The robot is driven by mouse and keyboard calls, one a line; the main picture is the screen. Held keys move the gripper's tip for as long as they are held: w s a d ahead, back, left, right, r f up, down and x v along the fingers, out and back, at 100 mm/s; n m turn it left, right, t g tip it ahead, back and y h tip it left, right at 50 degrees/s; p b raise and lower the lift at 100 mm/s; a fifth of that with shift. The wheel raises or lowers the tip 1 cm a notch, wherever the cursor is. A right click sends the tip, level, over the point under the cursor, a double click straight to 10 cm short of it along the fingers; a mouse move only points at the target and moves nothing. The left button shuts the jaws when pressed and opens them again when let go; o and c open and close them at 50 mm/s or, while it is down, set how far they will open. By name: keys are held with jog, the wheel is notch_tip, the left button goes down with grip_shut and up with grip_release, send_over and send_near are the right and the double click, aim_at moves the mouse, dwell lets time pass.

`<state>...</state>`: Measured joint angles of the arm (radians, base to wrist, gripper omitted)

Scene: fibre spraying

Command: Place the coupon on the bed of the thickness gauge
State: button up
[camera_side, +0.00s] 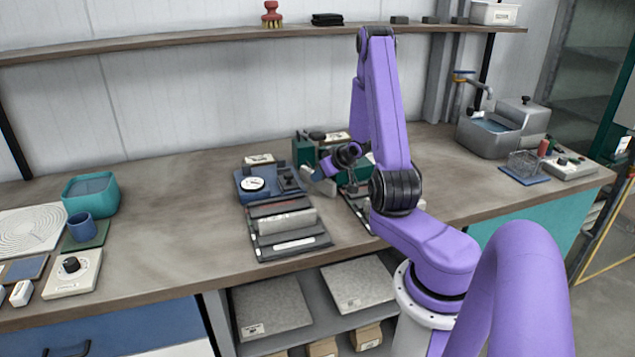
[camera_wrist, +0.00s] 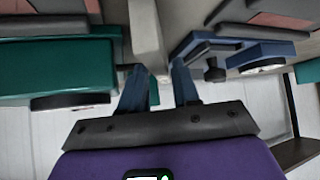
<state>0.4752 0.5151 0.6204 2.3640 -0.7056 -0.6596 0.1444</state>
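The blue gauge (camera_side: 262,190) with a round white dial stands on the bench in the side view, left of my gripper (camera_side: 327,178). It looks like the thickness gauge; it also shows right of my fingers in the wrist view (camera_wrist: 262,52). My gripper is low over the bench, between this gauge and the teal machine. In the wrist view my two blue fingers (camera_wrist: 160,68) stand apart. A pale grey block-like shape (camera_wrist: 147,35) appears just beyond the fingertips; I cannot tell whether it is the coupon or whether a finger touches it. No coupon is clearly identifiable.
A teal machine (camera_side: 304,148) stands close behind my gripper and fills the left of the wrist view (camera_wrist: 60,68). A dark tray (camera_side: 292,244) with a grey block lies in front of the gauge. A teal tub (camera_side: 90,194) stands at left. Bench between is clear.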

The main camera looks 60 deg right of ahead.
jog(key=shift+x, duration=0.8)
grip_shut()
jog(key=shift+r, duration=0.2)
jog(key=shift+r, duration=0.5)
jog(key=s+a+r, duration=0.3)
jog(key=s+r, duration=0.1)
jog(key=r, duration=0.4)
jog(key=shift+a, duration=0.25)
jog(key=shift+s, duration=0.15)
